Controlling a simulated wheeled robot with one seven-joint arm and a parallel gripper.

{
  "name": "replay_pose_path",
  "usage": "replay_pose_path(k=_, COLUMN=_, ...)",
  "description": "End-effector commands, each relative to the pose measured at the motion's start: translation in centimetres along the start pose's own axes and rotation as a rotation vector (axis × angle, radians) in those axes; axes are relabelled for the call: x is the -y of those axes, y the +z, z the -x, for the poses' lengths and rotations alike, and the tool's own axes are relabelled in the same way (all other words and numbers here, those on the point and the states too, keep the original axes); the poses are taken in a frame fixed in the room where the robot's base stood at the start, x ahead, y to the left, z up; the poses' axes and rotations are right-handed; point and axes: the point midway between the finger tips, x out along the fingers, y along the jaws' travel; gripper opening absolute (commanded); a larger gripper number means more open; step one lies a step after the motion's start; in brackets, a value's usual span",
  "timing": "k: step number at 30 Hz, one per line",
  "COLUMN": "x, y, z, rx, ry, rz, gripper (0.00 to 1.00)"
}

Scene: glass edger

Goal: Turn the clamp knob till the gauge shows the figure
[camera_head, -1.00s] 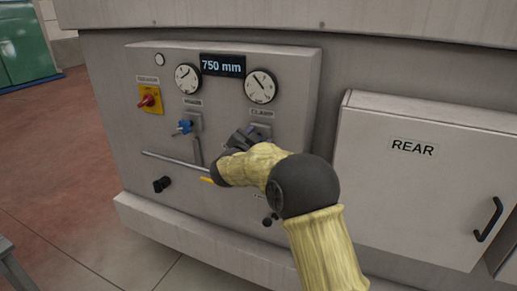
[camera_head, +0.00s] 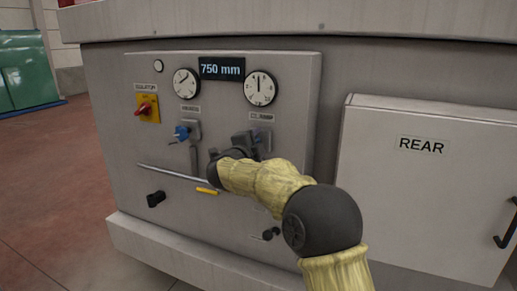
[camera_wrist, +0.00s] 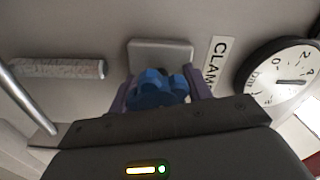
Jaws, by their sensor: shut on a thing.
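The clamp knob (camera_wrist: 158,90) shows blue in the wrist view, on a grey plate under the CLAMP label (camera_wrist: 217,62). My gripper (camera_wrist: 160,84) is shut on it, with one purple finger on each side. In the head view my gripper (camera_head: 250,142) is at the panel below the clamp gauge (camera_head: 260,88); the knob is hidden there. The gauge needle points about straight up in the head view. The gauge also shows at the right of the wrist view (camera_wrist: 276,78), partly cut off. Its small figures are hard to read.
A display (camera_head: 222,68) reads 750 mm. Left of my gripper are another gauge (camera_head: 187,83), a blue knob (camera_head: 182,133) and a red-and-yellow isolator switch (camera_head: 147,107). A metal rail (camera_head: 170,172) runs below. A REAR cabinet (camera_head: 420,185) stands out at the right.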

Motion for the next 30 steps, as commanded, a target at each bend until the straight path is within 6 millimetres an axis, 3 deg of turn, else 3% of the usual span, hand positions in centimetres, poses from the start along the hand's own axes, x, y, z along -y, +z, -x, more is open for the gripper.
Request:
replay_pose_path(k=1, x=-0.72, y=0.28, z=0.05, rx=0.003, ry=0.011, rz=-0.004, gripper=0.26)
replay_pose_path(k=14, x=-0.72, y=0.25, z=0.02, rx=0.002, ry=0.012, rz=-0.013, gripper=0.26)
replay_pose_path(k=15, x=-0.71, y=0.25, z=0.02, rx=0.002, ry=0.012, rz=-0.013, gripper=0.57)
replay_pose_path(k=17, x=-0.63, y=0.23, z=0.02, rx=0.002, ry=0.01, rz=-0.013, gripper=0.69)
replay_pose_path(k=30, x=-0.29, y=0.1, z=0.74, rx=0.001, ry=0.004, rz=-0.015, gripper=0.71)
